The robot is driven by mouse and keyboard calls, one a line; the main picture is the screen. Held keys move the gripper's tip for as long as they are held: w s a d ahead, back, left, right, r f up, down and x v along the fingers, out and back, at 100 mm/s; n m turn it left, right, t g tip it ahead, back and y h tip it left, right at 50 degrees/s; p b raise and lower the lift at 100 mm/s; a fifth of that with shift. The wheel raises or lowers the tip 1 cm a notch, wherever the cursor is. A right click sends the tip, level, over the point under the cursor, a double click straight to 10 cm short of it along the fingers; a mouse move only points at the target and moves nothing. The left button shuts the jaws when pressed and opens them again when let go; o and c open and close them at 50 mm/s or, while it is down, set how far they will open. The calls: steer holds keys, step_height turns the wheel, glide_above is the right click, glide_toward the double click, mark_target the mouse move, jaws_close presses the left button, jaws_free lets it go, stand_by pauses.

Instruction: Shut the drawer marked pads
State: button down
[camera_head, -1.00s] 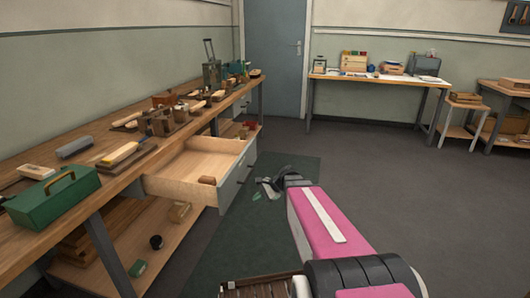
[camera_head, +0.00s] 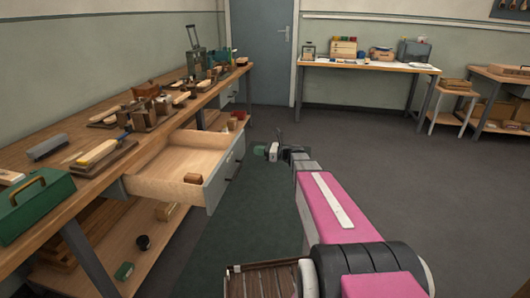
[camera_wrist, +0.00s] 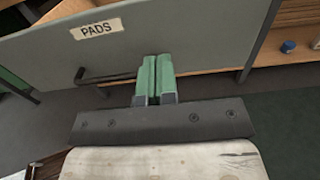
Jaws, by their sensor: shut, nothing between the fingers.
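The open drawer (camera_head: 165,186) sticks out from under the workbench, with its light wooden inside showing. Its grey front (camera_head: 226,174) faces right in the head view. In the wrist view a grey drawer front (camera_wrist: 190,32) carries a white label reading PADS (camera_wrist: 97,30) and a dark bar handle (camera_wrist: 105,76). My gripper (camera_wrist: 155,62) is shut and empty, its green fingers pointing at the front, right of the handle and below the label. In the head view my gripper (camera_head: 262,151) is out to the right of the drawer front, apparently apart from it.
A small brown block (camera_head: 193,178) lies in the drawer. The workbench (camera_head: 60,140) holds brushes, blocks and a green toolbox (camera_head: 32,203). A lower shelf (camera_head: 95,255) runs beneath. The floor (camera_head: 400,190) to the right is clear. Another table (camera_head: 370,65) stands at the back.

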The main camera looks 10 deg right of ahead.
mark_target(236, 148)
steer(key=x, duration=0.8)
steer(key=shift+a, duration=0.25)
steer(key=shift+w+a, duration=0.1)
steer(key=x, duration=3.7)
steer(key=shift+w+a+f, duration=0.1)
steer(key=shift+a+f, duration=0.05)
steer(key=shift+a, duration=0.15)
